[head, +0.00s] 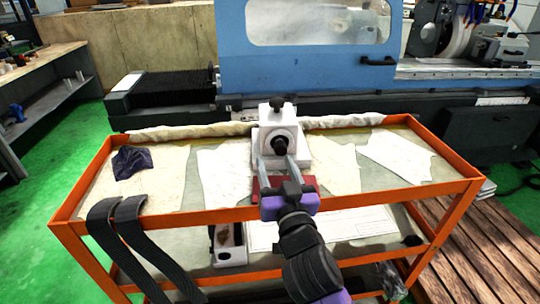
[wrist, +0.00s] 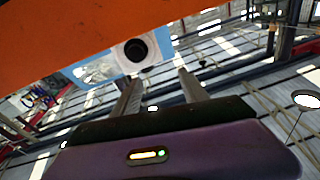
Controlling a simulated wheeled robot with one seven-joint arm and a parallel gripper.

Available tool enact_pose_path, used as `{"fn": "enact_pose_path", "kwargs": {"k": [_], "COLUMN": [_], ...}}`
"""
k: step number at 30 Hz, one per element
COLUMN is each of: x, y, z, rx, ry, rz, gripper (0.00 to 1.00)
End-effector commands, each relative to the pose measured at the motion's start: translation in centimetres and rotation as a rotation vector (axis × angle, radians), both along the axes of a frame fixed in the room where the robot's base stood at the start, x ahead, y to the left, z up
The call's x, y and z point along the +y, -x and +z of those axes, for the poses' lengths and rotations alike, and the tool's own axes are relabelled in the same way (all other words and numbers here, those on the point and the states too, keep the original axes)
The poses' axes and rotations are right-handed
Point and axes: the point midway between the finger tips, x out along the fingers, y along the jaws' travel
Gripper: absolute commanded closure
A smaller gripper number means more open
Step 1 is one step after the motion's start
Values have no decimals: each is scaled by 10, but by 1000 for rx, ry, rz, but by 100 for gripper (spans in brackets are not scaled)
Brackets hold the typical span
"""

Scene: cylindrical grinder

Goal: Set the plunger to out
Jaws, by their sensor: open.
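The plunger is a black round knob (head: 279,145) on the front of a white block-shaped device (head: 266,130), which stands on a dark red base (head: 308,184) on the orange cart. In the wrist view the black knob (wrist: 136,50) shows on the white face, beyond the fingertips. My gripper (head: 278,163) is open, its two grey fingers pointing at the device just below the knob. In the wrist view the gripper (wrist: 157,82) has nothing between its fingers. I cannot tell whether a fingertip touches the device.
The orange cart (head: 400,198) has a raised rim between my arm and its top. Pale cloths (head: 222,175) and a dark cloth (head: 133,162) lie on it. A rolled cloth (head: 190,131) lies along the back. The blue grinder (head: 300,70) stands behind.

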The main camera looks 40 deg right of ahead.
Motion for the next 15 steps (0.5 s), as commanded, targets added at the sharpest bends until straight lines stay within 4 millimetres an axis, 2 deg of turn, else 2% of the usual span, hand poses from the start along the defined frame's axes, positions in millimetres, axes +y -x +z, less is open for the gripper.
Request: {"fn": "enact_pose_path", "kwargs": {"k": [3, 8, 15], "x": [-21, -32, -45], "y": [4, 12, -5], "z": [-15, -26, -23], "rx": [15, 4, -5], "ry": [-85, -167, -184], "rz": [-93, -144, -143], "gripper": [48, 48, 48]}}
